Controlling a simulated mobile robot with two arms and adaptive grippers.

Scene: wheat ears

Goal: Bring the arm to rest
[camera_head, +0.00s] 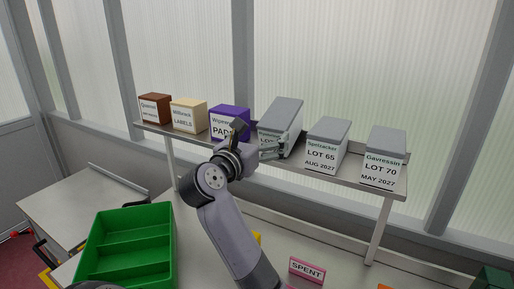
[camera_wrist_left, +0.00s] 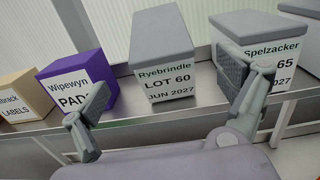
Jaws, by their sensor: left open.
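My left gripper (camera_head: 262,141) is open, raised in front of the shelf (camera_head: 360,182) with its arm coming up from below. In the left wrist view its two fingers (camera_wrist_left: 166,88) are spread wide with nothing held between them. The fingers overlap the purple Wipewyn box (camera_wrist_left: 72,82) and the Spelzacker LOT 65 box (camera_wrist_left: 262,30) in the wrist view. My right gripper is out of view.
Below are an empty-looking green crate (camera_head: 128,247) and a pink SPENT sign (camera_head: 307,270). A side table (camera_head: 80,205) is bare at left.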

